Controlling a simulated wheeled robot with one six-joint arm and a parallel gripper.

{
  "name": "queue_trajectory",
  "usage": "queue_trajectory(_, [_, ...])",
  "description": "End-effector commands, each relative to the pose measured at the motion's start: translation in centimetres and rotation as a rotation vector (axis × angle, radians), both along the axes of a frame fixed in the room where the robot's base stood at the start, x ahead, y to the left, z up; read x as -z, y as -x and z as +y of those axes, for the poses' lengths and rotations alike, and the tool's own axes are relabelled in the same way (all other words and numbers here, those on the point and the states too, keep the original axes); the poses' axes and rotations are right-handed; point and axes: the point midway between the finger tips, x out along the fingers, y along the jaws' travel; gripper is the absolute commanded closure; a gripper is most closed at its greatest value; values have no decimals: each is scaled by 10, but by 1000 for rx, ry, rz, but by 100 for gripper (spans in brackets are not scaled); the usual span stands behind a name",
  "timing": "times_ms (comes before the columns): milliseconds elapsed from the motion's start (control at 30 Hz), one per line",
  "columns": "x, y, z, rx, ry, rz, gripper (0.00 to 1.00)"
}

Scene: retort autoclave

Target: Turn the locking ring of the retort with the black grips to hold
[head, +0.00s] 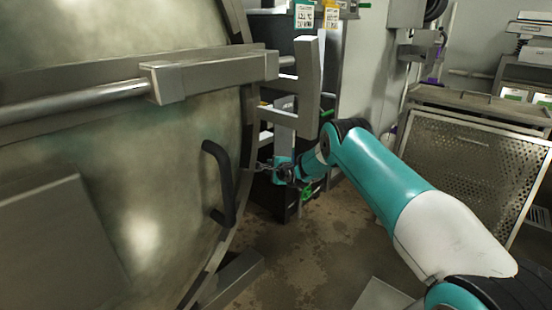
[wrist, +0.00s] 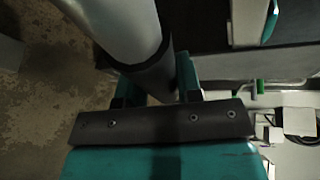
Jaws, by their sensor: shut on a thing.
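The retort's large round steel door (head: 130,150) fills the left of the head view. The locking ring (head: 246,125) runs along its right edge. A black grip (head: 222,185) stands out from the door near that edge, apart from my gripper. My gripper (head: 266,167) is beside the ring, to the right of this grip. In the wrist view my gripper (wrist: 158,92) has its teal fingers on both sides of a grey bar with a black sleeve (wrist: 153,70), and is shut on the sleeve. The sleeve's far end is hidden between the fingers.
A steel bar with a block (head: 205,75) crosses the door above my gripper and ends at an upright bracket (head: 307,90). A perforated steel panel (head: 470,165) leans at the right. Bare wet floor (head: 300,245) lies below my arm.

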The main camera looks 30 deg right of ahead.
Motion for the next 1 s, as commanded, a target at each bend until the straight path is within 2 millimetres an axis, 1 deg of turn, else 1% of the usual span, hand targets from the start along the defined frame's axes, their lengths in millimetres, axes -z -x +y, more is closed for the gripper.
queue_trajectory(33, [12, 1, 6, -8, -12, 8, 100])
queue_trajectory(100, [16, 1, 9, -9, -21, 12, 100])
queue_trajectory(233, [20, 2, 13, -10, -26, 20, 100])
queue_trajectory(433, [22, 2, 16, -13, -27, 24, 100])
queue_trajectory(467, [22, 2, 16, -14, -26, 24, 63])
queue_trajectory(500, [22, 1, 16, -14, -26, 24, 53])
queue_trajectory(533, [22, 2, 16, -14, -26, 24, 46])
queue_trajectory(567, [22, 2, 16, -14, -26, 24, 42])
queue_trajectory(1000, [18, 2, 12, -11, -24, 17, 42])
